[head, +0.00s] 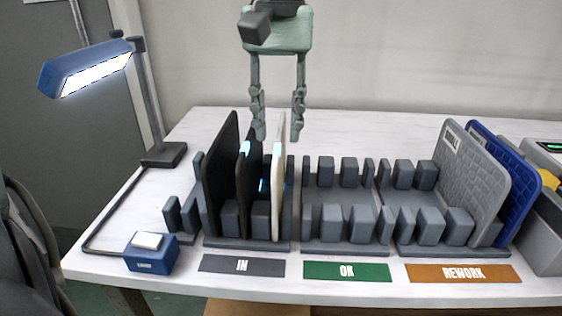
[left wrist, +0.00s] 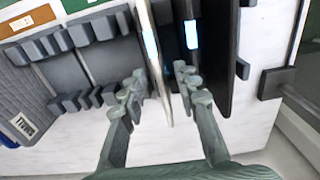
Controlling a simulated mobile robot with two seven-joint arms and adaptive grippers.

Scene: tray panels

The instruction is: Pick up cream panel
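The cream panel (head: 279,190) stands upright in the right part of the IN rack (head: 240,244), to the right of two dark panels. My left gripper (head: 278,118) is above the rack, pointing down, with its fingers apart on either side of the cream panel's top. In the left wrist view the cream panel (left wrist: 161,85) shows edge-on between the open fingers (left wrist: 163,85), with a visible gap to each. A black panel (head: 220,170) and a dark panel (head: 247,185) stand left of it in the head view. My right gripper is not in view.
The OK rack (head: 345,247) is empty. The REWORK rack holds a grey panel (head: 470,180) and a blue panel (head: 519,190) at its right end. A lamp (head: 90,70) and a small blue box (head: 150,255) are at left.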

